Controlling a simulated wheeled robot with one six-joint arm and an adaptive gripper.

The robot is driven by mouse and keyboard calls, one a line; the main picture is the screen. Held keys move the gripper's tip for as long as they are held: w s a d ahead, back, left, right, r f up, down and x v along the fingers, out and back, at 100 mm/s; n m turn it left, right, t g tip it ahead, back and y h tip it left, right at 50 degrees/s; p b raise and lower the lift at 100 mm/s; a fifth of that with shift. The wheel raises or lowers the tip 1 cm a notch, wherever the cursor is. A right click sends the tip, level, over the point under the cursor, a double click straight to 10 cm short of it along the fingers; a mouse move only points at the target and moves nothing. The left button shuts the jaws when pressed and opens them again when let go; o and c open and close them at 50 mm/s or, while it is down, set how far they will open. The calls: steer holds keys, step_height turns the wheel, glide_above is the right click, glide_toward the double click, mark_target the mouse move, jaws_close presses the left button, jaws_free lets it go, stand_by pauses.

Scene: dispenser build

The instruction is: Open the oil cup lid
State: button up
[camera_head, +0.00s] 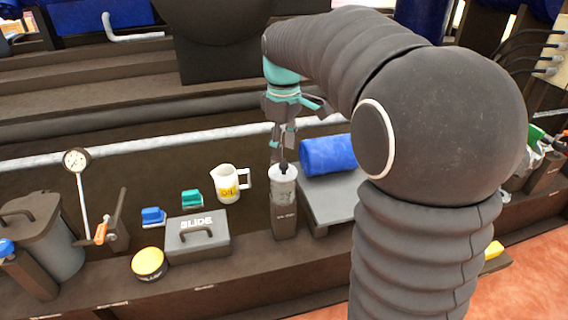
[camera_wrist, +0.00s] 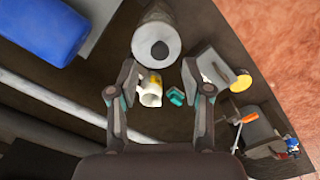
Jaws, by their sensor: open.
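A grey cylinder (camera_head: 284,188) with a pale round lid and a small black knob on top stands upright in a dark square holder; it appears to be the oil cup. Its lid is on. In the wrist view the lid (camera_wrist: 143,38) lies at the top centre, beyond the fingertips. My gripper (camera_head: 282,150) points down just above the knob. In the wrist view my gripper (camera_wrist: 158,92) is open, its fingers wide apart with nothing between them. Whether a finger touches the knob cannot be told.
A white jug (camera_head: 227,185) with a yellow label stands left of the cylinder. A grey SLIDE box (camera_head: 198,240) and a yellow-lidded tin (camera_head: 149,262) are further left. A blue roll (camera_head: 327,155) lies close on the right. A pale rail (camera_head: 130,147) runs behind.

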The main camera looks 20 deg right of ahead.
mark_target(284, 164)
steer(key=shift+f+b, duration=0.35)
steer(key=shift+f, duration=1.8)
jaws_close()
